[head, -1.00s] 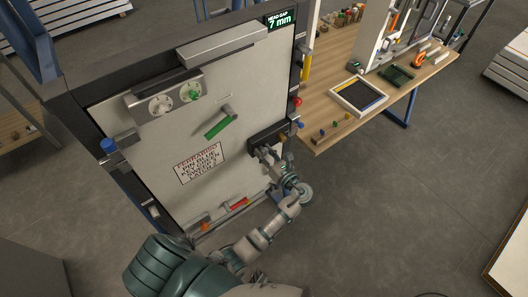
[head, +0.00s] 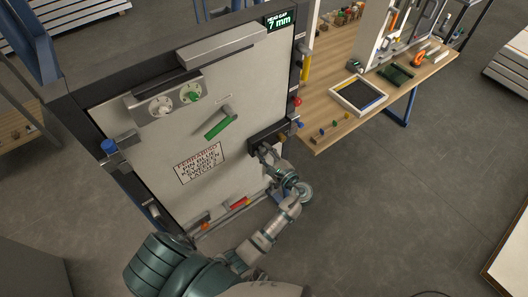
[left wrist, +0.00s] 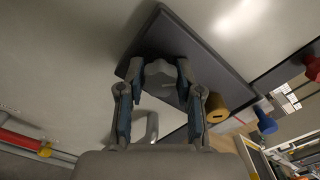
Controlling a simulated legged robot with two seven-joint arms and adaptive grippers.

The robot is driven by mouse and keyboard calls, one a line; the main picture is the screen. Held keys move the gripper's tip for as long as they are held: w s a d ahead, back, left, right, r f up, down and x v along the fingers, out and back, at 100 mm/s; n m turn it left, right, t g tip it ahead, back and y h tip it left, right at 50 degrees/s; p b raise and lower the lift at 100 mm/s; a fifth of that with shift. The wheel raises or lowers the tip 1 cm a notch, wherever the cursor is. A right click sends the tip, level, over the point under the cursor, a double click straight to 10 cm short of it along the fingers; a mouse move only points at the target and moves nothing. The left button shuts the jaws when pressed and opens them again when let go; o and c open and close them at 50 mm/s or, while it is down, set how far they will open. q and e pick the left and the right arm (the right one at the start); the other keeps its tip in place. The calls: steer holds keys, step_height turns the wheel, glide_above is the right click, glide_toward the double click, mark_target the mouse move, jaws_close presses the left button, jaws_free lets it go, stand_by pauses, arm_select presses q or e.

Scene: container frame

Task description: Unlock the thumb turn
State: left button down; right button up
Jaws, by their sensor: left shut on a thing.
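The thumb turn (left wrist: 160,74) is a grey rounded knob on a dark lock case (left wrist: 203,52) on the door. In the left wrist view my left gripper (left wrist: 158,82) has its two fingers on either side of the knob, shut on it. In the head view the left gripper (head: 265,153) is at the dark lock case (head: 262,138) on the door's right edge, and the knob is hidden by the fingers. A brass cylinder (left wrist: 216,108) sits beside the case's lower edge in the left wrist view. My right gripper is not in view.
The pale door panel (head: 150,130) carries a green lever (head: 218,127), two round dials, a red-lettered sign (head: 200,162) and a low bar. A blue knob (head: 108,146) is on its left. A wooden bench (head: 330,125) with a tray stands right. Floor below the bench is clear.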

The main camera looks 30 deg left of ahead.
arm_select(q)
steer(key=n+b, duration=0.1)
steer(key=n, duration=0.2)
steer(key=shift+d, duration=0.1)
steer(key=n+b, duration=0.2)
steer(key=n, duration=0.2)
steer(key=shift+s+f+b, duration=0.1)
steer(key=shift+b, duration=0.3)
steer(key=shift+n+b, duration=0.35)
steer(key=shift+n, duration=0.55)
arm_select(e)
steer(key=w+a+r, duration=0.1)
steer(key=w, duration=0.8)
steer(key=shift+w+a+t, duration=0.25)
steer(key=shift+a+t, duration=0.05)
arm_select(q)
steer(key=shift+f, duration=0.1)
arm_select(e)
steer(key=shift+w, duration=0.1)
arm_select(q)
steer(key=c, duration=0.9)
jaws_free()
steer(key=shift+s, duration=0.1)
steer(key=shift+o, duration=0.8)
steer(key=shift+s+r, duration=0.1)
steer(key=shift+r, duration=0.1)
steer(key=shift+d, duration=0.1)
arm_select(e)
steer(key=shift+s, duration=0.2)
